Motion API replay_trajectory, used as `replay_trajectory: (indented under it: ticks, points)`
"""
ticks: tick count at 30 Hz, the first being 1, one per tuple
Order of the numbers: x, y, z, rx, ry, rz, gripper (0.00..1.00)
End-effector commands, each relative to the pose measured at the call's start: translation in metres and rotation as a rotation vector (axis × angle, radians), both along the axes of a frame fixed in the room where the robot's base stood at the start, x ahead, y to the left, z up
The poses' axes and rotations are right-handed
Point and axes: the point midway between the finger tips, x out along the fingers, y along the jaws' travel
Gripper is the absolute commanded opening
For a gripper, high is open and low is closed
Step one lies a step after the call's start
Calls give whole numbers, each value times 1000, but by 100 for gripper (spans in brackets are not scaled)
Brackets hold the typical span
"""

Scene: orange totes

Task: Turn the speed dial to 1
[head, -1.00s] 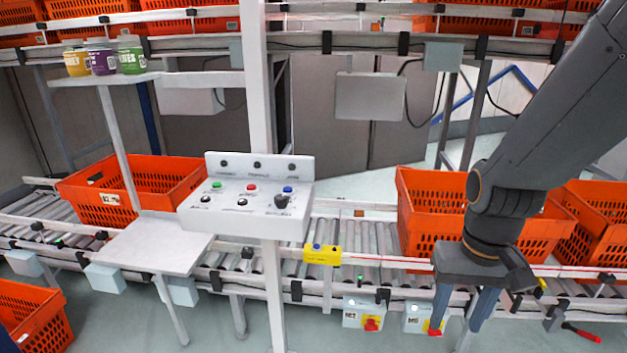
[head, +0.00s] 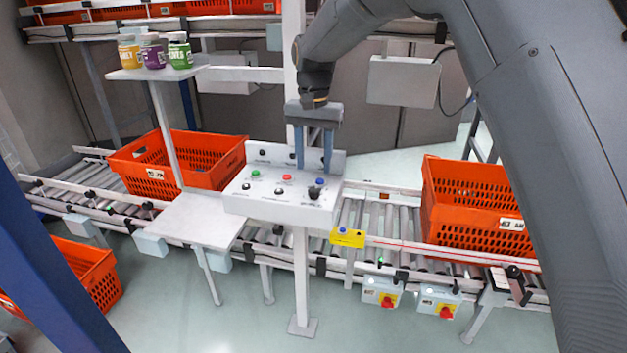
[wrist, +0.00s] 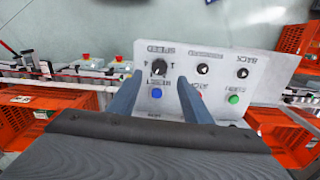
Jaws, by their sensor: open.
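The speed dial (head: 315,192) is a black knob at the right end of the sloped white control panel (head: 262,205). In the wrist view the dial (wrist: 159,67) shows upside down with a label and small marks around it; I cannot read for sure which mark it points to. My gripper (head: 314,167) is open and empty, with its two blue-grey fingers pointing down above the panel's right end. In the wrist view the fingers (wrist: 158,88) lie on either side of the dial's line, apart from it. A blue button (wrist: 157,93) sits between them in that view.
The panel also carries a green button (head: 255,174), a red button (head: 287,178) and other black knobs close by. A raised back plate stands behind the controls. Orange totes (head: 178,160) and a roller conveyor lie around. Jars (head: 152,52) stand on a shelf at left.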

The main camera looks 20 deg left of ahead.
Motion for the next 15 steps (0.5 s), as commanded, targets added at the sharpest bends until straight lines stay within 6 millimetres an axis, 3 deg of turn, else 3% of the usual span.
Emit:
replay_trajectory:
  ticks: [15]
  points:
    - [0, -1, -67, 0, 0, 0, 45]
